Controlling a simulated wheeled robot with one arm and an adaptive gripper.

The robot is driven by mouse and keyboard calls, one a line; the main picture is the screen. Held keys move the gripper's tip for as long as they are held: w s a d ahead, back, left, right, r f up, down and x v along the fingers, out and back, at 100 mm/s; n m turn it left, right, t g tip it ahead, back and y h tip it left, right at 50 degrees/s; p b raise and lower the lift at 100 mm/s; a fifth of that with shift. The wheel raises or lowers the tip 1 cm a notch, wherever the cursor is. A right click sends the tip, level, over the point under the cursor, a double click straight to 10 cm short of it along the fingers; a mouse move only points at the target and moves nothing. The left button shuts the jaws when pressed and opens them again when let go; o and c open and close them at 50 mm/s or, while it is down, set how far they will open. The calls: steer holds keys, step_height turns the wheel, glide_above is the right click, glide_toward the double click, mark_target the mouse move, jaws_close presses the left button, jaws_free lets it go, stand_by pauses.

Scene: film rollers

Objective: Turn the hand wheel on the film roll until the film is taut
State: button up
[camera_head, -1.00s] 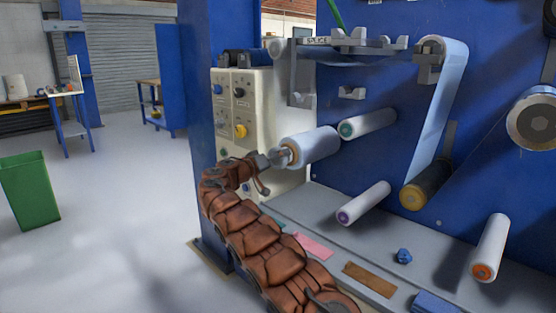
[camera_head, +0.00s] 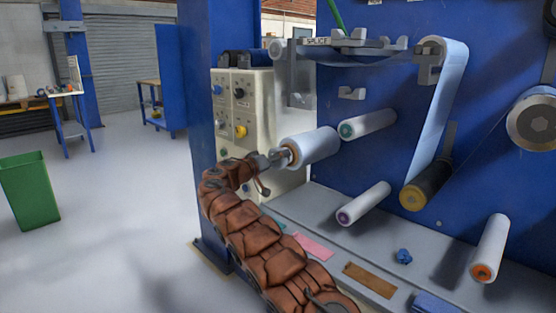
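The film roll (camera_head: 313,147) is a pale cylinder sticking out from the blue machine, left of centre. The hand wheel is at its near end, around the orange-brown core (camera_head: 295,154), mostly hidden by my gripper. My gripper (camera_head: 283,157) is at that end, touching or very close to it. Its fingers are too small to tell whether they are open or shut. The film (camera_head: 442,105) runs as a pale band from the upper roller down to a dark roller with a yellow end (camera_head: 417,192). Another stretch (camera_head: 365,58) sags slightly under the splice bar.
A control panel (camera_head: 243,115) with knobs stands just behind my gripper. White rollers (camera_head: 364,203) stick out at lower right. The ledge (camera_head: 330,225) below holds a blue knob (camera_head: 403,256) and coloured strips. A green bin (camera_head: 29,190) stands on open floor at left.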

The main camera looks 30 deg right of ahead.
steer(key=shift+n, duration=0.3)
steer(key=shift+r+n+p, duration=0.2)
steer(key=shift+n+p, duration=0.6)
steer(key=shift+n, duration=0.2)
steer(key=n+p, duration=0.2)
steer(key=n, duration=0.1)
steer(key=shift+n+p, duration=1.4)
steer(key=shift+n, duration=0.5)
steer(key=shift+d+f, duration=0.1)
steer(key=o, duration=1)
steer(key=shift+o, duration=0.2)
steer(key=shift+f, duration=0.1)
